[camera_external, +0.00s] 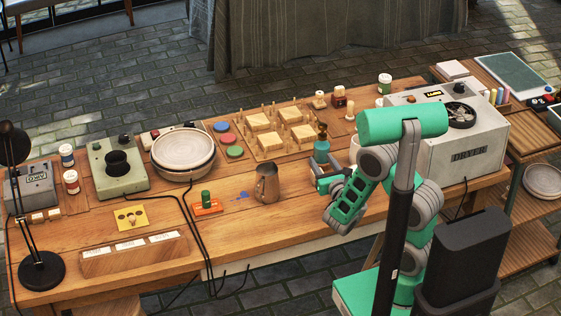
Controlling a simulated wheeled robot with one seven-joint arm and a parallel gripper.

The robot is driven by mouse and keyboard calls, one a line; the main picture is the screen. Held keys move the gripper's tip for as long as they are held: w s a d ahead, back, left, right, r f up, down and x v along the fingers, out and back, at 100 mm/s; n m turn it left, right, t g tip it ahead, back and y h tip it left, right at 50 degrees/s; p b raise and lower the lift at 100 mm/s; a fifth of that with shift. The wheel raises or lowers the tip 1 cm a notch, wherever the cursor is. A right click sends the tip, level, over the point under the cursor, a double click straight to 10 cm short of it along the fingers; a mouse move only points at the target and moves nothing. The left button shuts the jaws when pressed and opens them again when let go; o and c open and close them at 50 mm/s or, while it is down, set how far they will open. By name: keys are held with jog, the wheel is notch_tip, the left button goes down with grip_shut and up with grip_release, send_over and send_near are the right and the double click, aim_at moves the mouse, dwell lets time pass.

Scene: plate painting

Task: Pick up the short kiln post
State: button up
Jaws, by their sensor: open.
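My gripper (324,178) is open and empty, at the centre right over the table, to the right of the metal pitcher. No post is labelled, and I cannot tell for sure which thing is the short kiln post. A small pale piece (131,220) lies on a yellow card (124,210) at the front left, far to the left of my gripper. Several thin upright pegs stand around pale square blocks on a wooden board (277,152) at the back middle. A green cylinder (206,196) stands on an orange holder (207,210).
The metal pitcher (267,184) stands near my gripper, and a teal bottle (321,150) is just behind it. Stacked plates (183,150), a black lamp (40,270) and a labelled wooden box (134,256) occupy the left. A large dryer (460,135) stands right. Cables cross the front middle.

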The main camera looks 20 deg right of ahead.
notch_tip(320, 180, down, 8)
jog(key=b, duration=0.4)
jog(key=shift+d+f+b, duration=0.1)
jog(key=shift+f+b, duration=0.1)
jog(key=shift+b, duration=0.1)
jog(key=shift+w+d+r+p, duration=0.1)
jog(key=shift+w+r+p, duration=0.45)
jog(key=shift+r+p, duration=0.1)
jog(key=w+p, duration=0.1)
jog(key=w, duration=0.4)
jog(key=shift+w+d+p, duration=0.15)
jog(key=shift+w+p, duration=0.15)
jog(key=shift+p, duration=0.1)
jog(key=shift+w+f, duration=0.1)
jog(key=shift+w, duration=0.35)
jog(key=shift+c, duration=0.3)
grip_shut()
